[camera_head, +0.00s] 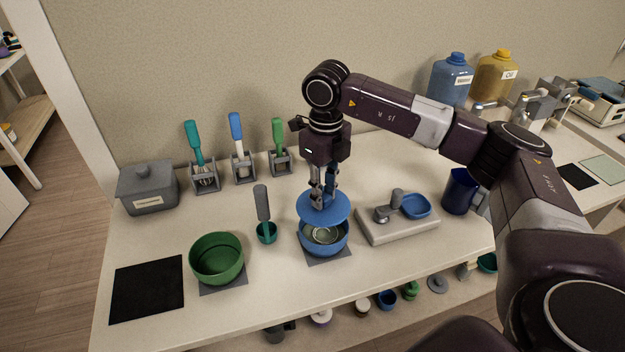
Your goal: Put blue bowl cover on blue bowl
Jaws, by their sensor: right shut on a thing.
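The blue bowl (326,246) stands on a grey mat (341,257) near the front middle of the table. Something pale and round shows inside it. The blue bowl cover (323,208) is a flat blue disc held above the bowl, over its back part. The bowl's front opening shows below the cover, and the two look apart. My right gripper (323,196) points down and is shut on the cover at its top, where a handle is mostly hidden by the fingers. My left gripper is not in view.
A green bowl (217,258) and a black mat (147,289) lie to the left. A scale with a blue dish (415,206) is close on the right, with a dark blue pitcher (459,191) beyond.

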